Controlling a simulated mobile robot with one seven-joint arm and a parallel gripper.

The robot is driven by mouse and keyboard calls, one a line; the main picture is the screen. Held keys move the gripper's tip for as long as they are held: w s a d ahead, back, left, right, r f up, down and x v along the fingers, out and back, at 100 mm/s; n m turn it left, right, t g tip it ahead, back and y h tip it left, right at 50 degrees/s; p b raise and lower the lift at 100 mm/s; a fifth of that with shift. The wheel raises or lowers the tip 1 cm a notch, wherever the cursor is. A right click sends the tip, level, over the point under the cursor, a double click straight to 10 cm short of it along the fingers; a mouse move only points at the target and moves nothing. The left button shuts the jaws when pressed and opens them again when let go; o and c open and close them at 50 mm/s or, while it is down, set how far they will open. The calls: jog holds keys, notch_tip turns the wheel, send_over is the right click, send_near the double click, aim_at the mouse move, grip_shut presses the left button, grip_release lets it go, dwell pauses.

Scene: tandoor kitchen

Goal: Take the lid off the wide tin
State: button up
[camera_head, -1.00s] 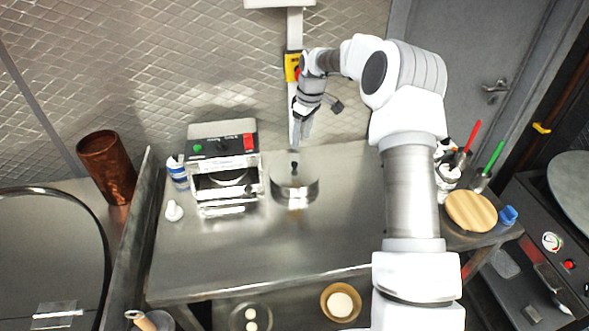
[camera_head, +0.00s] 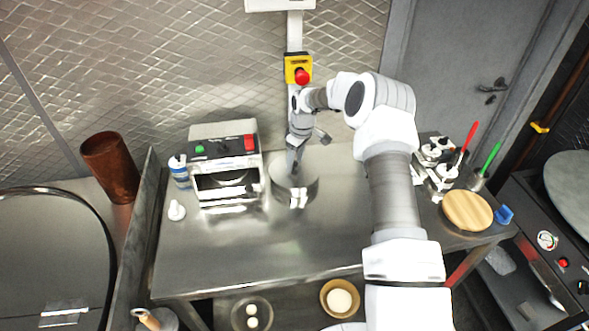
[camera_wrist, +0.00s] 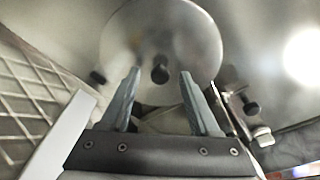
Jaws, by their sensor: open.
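The wide tin (camera_head: 283,194) is a low, shiny metal cylinder on the steel table, right of the boxy machine. Its round lid (camera_wrist: 190,40) fills the upper middle of the wrist view, with a small dark knob (camera_wrist: 160,74) at its centre. My gripper (camera_head: 294,166) is just above the lid and partly hides it in the head view. In the wrist view my gripper (camera_wrist: 158,76) has its two grey fingers apart, one to each side of the knob in the picture. Nothing is held. I cannot tell whether the fingertips are level with the knob.
A boxy machine (camera_head: 222,150) with green and red buttons stands close left of the tin. A round wooden board (camera_head: 467,210) lies at the right end. The table front (camera_head: 270,255) is clear.

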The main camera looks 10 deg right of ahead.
grip_shut()
dwell(0.5)
